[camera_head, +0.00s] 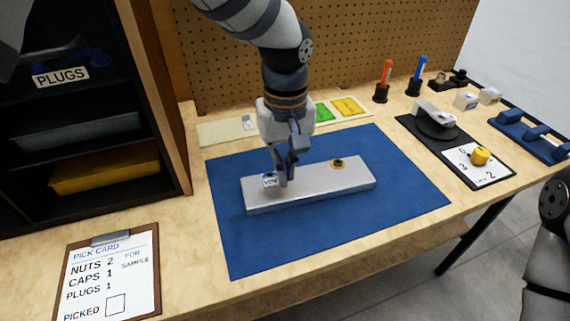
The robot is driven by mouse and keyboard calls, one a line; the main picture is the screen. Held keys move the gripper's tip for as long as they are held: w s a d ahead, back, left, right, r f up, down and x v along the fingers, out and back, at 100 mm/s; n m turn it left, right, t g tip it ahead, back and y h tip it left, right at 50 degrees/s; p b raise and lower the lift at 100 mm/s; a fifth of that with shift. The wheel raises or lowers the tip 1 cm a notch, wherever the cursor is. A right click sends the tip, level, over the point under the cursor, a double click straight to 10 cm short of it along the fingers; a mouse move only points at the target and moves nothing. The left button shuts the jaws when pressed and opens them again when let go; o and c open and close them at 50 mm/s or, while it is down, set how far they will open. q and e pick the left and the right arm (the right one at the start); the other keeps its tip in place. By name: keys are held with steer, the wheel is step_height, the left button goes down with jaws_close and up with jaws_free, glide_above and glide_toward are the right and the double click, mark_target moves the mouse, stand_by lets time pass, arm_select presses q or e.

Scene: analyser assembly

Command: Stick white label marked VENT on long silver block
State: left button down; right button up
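The long silver block (325,186) lies flat on the blue mat (232,240). A small white label with dark lettering (269,181) shows at the block's left end; its text is too small to read for certain. My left gripper (281,181) points down over that end, its fingertips right beside the label. I cannot tell whether the fingers touch the label, or whether the label is stuck down or just above the surface. A dark round fitting with a yellow ring (337,163) sits on the block's top, right of the gripper. My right gripper is out of view.
Behind the mat lie a pale sheet (220,132), a green card (323,112) and a yellow card (348,106). Red (386,72) and blue (420,72) pens stand at the back right. A clipboard (110,277) lies front left. The mat around the block is clear.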

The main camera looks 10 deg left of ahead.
arm_select(q)
steer(key=shift+f, duration=0.2)
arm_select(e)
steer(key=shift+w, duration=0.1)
arm_select(q)
steer(key=shift+f, duration=0.3)
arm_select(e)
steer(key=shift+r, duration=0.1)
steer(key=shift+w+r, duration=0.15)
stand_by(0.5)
arm_select(q)
steer(key=shift+f, duration=0.25)
steer(key=shift+f, duration=0.3)
steer(key=shift+f, duration=0.25)
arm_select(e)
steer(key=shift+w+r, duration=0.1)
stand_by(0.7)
arm_select(q)
steer(key=shift+f+p, duration=0.1)
steer(key=shift+p, duration=0.3)
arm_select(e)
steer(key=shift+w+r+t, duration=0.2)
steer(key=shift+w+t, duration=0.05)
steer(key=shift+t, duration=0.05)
arm_select(q)
steer(key=shift+f, duration=0.15)
stand_by(1.0)
